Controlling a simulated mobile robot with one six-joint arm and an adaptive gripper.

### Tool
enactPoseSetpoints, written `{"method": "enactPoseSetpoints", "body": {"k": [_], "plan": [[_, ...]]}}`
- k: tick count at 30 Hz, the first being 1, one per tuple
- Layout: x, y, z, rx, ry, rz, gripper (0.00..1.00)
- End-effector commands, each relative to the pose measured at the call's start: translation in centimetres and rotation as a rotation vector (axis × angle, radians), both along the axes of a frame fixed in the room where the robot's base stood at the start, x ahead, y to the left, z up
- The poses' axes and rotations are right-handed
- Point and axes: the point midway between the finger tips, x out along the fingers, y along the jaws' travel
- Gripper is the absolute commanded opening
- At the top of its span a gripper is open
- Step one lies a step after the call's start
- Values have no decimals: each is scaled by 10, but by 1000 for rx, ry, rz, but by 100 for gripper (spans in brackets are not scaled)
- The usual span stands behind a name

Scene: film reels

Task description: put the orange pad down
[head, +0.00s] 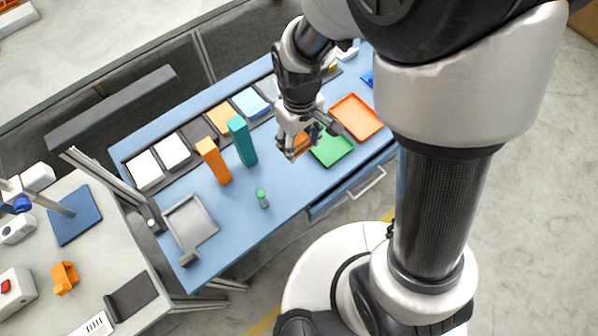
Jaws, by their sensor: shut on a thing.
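The orange pad (301,145) is held in my gripper (298,150), which is shut on it above the blue table. Much of the pad is hidden by the fingers. A green tray (334,149) lies just to the right of the gripper, partly behind it. An orange tray (357,117) lies farther right, next to the green one. I cannot tell how high the pad is above the table.
A tall orange block (214,162) and a teal block (242,142) stand left of the gripper. A small green-topped cylinder (262,198) stands near the front. A row of pads, including a white one (145,170), lines the back. A grey tray (190,228) lies at left.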

Motion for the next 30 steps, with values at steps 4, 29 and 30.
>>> {"method": "enactPoseSetpoints", "body": {"k": [4,29,30], "plan": [[-1,-1,-48,-2,7,-2,30],[1,0,-167,0,0,-4,30],[1,0,-167,1,-1,-4,30]]}}
